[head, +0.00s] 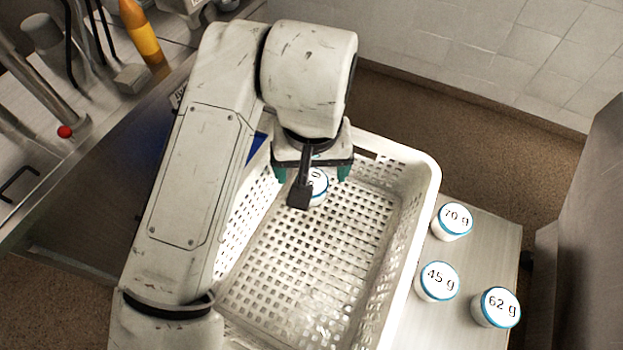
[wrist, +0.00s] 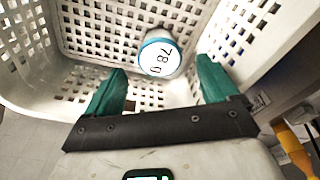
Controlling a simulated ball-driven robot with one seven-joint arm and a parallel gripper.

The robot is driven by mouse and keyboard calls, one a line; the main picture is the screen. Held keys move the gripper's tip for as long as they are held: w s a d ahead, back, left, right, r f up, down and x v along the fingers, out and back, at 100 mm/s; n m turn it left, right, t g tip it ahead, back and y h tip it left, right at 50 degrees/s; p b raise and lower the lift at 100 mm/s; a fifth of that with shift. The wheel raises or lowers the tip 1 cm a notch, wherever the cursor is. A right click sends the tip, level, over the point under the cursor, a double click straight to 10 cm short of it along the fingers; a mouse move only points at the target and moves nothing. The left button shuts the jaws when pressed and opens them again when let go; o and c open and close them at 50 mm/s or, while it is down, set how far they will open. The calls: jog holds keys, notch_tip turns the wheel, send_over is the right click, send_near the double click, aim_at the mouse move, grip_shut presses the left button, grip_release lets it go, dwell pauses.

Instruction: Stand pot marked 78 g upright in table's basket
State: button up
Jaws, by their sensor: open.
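The pot marked 78 g (wrist: 158,58) is white with a blue-edged lid and stands inside the white perforated basket (head: 413,215). Its label faces up in the wrist view; in the head view the pot (head: 319,184) is partly hidden by my gripper. My gripper (head: 322,172) is open over the far end of the basket. In the wrist view its green fingers (wrist: 160,88) are spread apart, with the pot just beyond and between them, and nothing is clamped. The basket's walls also show in the wrist view (wrist: 30,75). The pot looks upright on the basket floor.
Pots marked 70 g (head: 453,221), 45 g (head: 437,282) and 62 g (head: 495,307) stand on the table (head: 480,245) right of the basket. An orange bottle (head: 142,32) stands on the counter at upper left. The basket's near floor is clear.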

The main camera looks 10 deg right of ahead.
jog(key=r, duration=0.6)
jog(key=shift+s+b, duration=0.35)
